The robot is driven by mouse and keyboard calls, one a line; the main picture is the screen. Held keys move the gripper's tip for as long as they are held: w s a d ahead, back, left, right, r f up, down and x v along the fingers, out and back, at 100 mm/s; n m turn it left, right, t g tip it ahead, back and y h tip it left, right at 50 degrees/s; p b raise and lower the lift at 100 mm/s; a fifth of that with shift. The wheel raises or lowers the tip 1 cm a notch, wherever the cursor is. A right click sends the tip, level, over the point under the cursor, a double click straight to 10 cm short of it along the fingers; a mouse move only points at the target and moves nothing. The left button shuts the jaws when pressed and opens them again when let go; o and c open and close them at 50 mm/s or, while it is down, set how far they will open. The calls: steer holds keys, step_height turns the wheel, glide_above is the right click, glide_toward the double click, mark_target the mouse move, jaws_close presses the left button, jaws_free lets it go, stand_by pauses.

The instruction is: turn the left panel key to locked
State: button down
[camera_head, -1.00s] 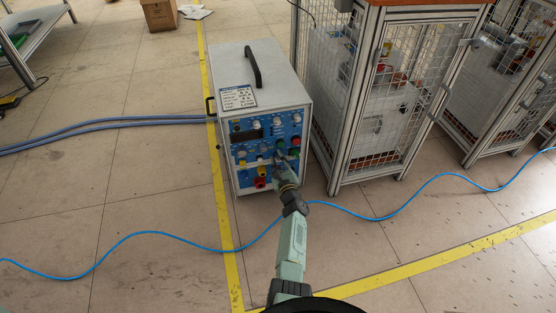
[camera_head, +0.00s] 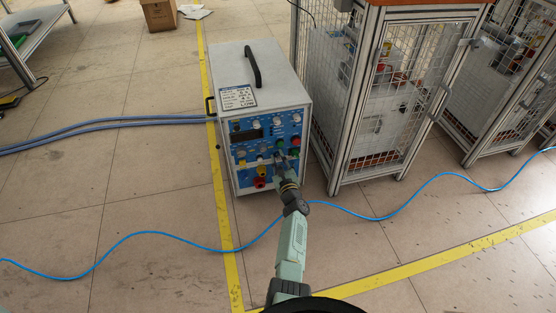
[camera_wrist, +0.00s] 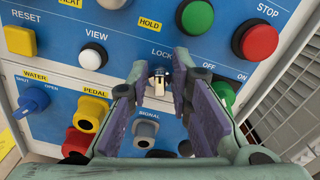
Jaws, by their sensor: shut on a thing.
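The blue control panel (camera_head: 254,148) is on the front of the white heater box. In the wrist view, a small pale key (camera_wrist: 159,88) stands out from the panel under the label "LOCK". The key looks roughly upright in the picture. The fingers hide part of the panel around it, and its lock mark cannot be read. In the head view, my gripper (camera_head: 279,160) reaches the lower right of the panel and covers the key.
A mesh cage (camera_head: 375,120) stands right of the box. A blue cable (camera_head: 150,233) crosses the floor.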

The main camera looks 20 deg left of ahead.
steer(key=m, duration=0.4)
steer(key=shift+w+d, duration=0.1)
steer(key=m, duration=0.2)
steer(key=m+p, duration=0.1)
steer(key=m, duration=0.2)
steer(key=shift+w+d, duration=0.15)
steer(key=shift+d, duration=0.05)
steer(key=shift+m, duration=0.3)
steer(key=c, duration=1.7)
jaws_free()
steer(key=shift+o, duration=0.2)
steer(key=shift+f, duration=0.1)
